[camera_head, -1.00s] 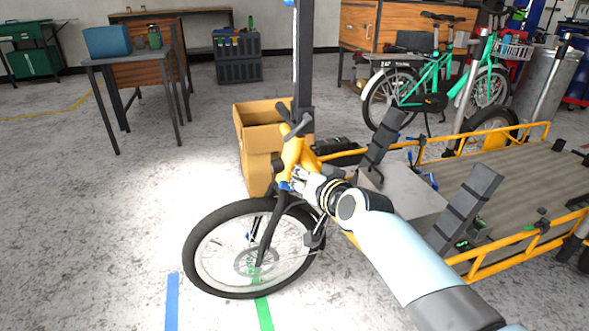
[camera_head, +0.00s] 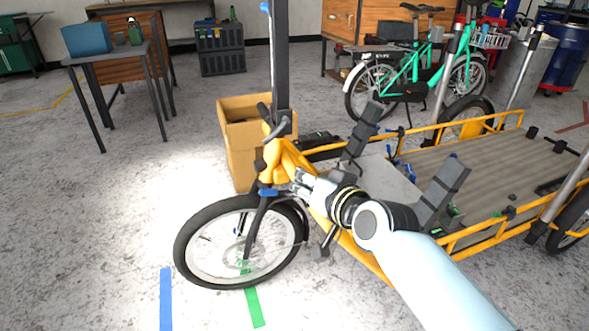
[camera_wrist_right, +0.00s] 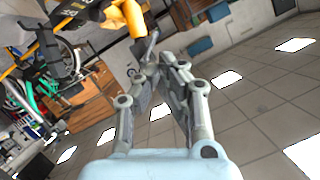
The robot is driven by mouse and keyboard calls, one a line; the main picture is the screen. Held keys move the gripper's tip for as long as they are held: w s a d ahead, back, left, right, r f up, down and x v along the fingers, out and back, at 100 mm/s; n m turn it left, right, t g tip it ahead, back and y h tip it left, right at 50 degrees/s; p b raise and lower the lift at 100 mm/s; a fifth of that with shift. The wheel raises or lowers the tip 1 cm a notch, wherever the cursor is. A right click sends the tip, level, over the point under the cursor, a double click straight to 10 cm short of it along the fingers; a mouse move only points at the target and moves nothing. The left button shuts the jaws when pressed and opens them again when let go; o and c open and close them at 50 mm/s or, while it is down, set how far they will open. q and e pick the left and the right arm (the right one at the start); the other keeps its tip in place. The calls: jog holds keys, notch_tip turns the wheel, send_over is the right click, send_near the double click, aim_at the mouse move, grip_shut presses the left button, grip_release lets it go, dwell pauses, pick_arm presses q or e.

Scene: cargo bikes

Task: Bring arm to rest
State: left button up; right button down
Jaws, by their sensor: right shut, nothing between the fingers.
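My right arm (camera_head: 420,270) reaches in from the lower right of the head view. Its gripper (camera_head: 280,188) is at the front of the yellow cargo bike, by the fork and head tube (camera_head: 285,160). In the right wrist view the gripper (camera_wrist_right: 160,68) is shut with its fingers together and nothing between them. A yellow bike part (camera_wrist_right: 128,15) shows just beyond the fingertips; whether they touch it I cannot tell. The front wheel (camera_head: 240,243) stands below the gripper. My left gripper is not in view.
The cargo bed (camera_head: 480,190) with yellow rails extends to the right. A cardboard box (camera_head: 240,160) stands behind the handlebar, beside a dark upright post (camera_head: 280,60). A green bike (camera_head: 420,70) and a grey table (camera_head: 110,55) are farther back. Floor at the left is clear.

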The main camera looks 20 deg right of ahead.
jog(key=shift+s+r, duration=0.15)
jog(key=shift+s, duration=0.4)
jog(key=s+d+f+n+g+h, duration=0.1)
jog(key=s+d+f+g, duration=0.25)
jog(key=s+f, duration=1.05)
jog(key=s+d+f+n+g+h, duration=0.15)
jog(key=s+f+g, duration=0.35)
jog(key=s+f, duration=0.85)
jog(key=s+d+f+g, duration=0.1)
jog(key=s+f, duration=0.3)
jog(key=s, duration=0.4)
jog(key=s+d+f+n+g, duration=0.1)
jog(key=s+d+f+g, duration=0.1)
jog(key=s+f, duration=0.3)
jog(key=s+d+f+n+g, duration=0.1)
jog(key=s+f, duration=0.4)
jog(key=s, duration=0.7)
jog(key=shift+s+d+g, duration=0.3)
jog(key=shift+d+g, duration=0.35)
jog(key=shift+d, duration=0.4)
